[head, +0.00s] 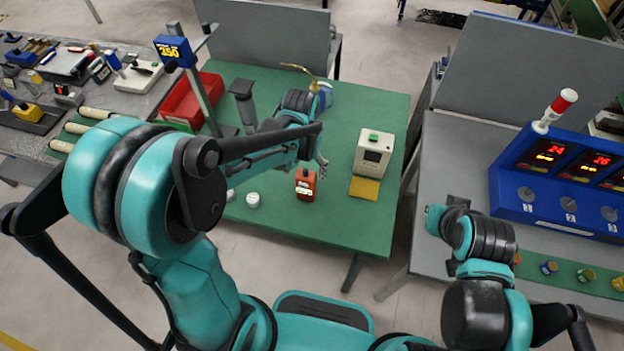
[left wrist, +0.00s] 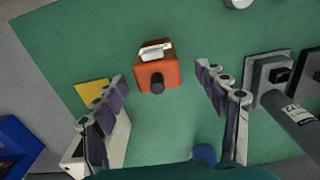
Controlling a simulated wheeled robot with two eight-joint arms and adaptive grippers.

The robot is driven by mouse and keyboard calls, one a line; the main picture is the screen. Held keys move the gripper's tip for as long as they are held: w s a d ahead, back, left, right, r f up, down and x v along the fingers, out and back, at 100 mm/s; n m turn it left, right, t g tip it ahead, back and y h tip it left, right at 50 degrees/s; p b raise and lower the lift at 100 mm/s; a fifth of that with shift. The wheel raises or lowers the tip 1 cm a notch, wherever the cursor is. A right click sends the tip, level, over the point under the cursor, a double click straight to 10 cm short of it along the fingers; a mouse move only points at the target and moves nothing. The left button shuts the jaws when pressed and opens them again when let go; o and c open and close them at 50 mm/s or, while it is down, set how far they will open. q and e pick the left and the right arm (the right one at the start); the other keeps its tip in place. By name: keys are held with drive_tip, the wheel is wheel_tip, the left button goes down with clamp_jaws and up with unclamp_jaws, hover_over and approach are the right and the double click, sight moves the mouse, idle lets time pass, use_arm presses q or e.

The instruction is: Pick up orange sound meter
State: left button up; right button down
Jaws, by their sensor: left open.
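The orange sound meter (head: 306,184) stands on the green table (head: 240,211) near its middle front. It is a small orange box with a pale face. In the left wrist view the orange sound meter (left wrist: 158,70) lies ahead of and between the fingers, with a dark round knob towards me. My left gripper (left wrist: 165,86) is open and empty, its two fingers spread wide with a gap on both sides of the meter. In the head view my left gripper (head: 318,160) is just behind the meter, partly hidden by its own arm. My right arm is at the right, but its fingers are not clear.
A white box device (head: 373,153) with a yellow pad (head: 364,188) stands right of the meter. A white round piece (head: 253,199) lies to its left. A red bin (head: 190,100) and a post stand farther left. A blue display console (head: 560,180) occupies the right table.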

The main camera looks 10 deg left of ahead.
use_arm(q)
drive_tip(key=shift+a+f, duration=0.15)
drive_tip(key=shift+f, duration=0.55)
drive_tip(key=f+b, duration=0.1)
drive_tip(key=f, duration=0.3)
drive_tip(key=f+b, duration=0.1)
drive_tip(key=f, duration=0.1)
drive_tip(key=shift+w+d+f+b, duration=0.1)
drive_tip(key=shift+d+f+b, duration=0.2)
drive_tip(key=shift+d+f, duration=0.1)
drive_tip(key=c, duration=1.4)
drive_tip(key=shift+r, duration=0.15)
